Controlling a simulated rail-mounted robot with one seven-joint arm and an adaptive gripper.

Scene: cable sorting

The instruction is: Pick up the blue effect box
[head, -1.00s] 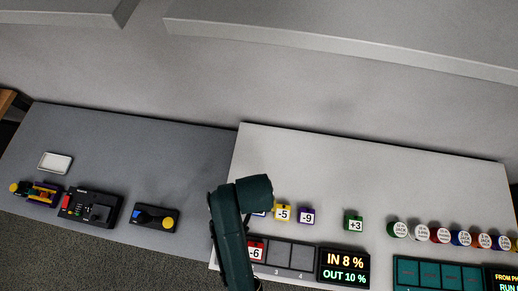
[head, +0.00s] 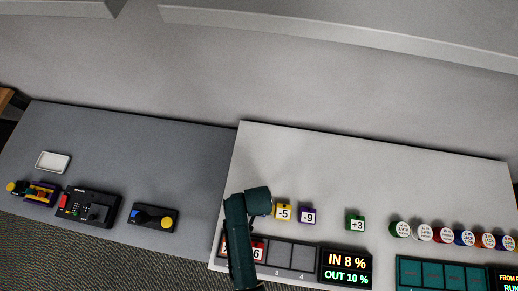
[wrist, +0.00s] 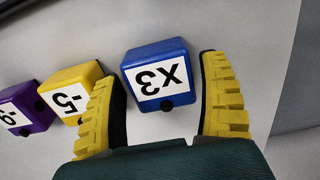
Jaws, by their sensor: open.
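The blue effect box (wrist: 158,70) carries a white label reading "x3", upside down in the wrist view. It stands on the light table between the two yellow ridged fingers of my gripper (wrist: 165,105), beyond their tips or just between them; I cannot tell whether they touch it. My gripper is open and empty. In the head view my dark green arm hides most of the blue box, and the gripper itself is hidden behind the arm.
A yellow "-5" box (wrist: 72,92) stands close beside the left finger, with a purple "-9" box (wrist: 27,105) beyond it. A green "+3" box (head: 355,222) is farther right. A slot tray (head: 291,257) and a display (head: 346,266) lie in front.

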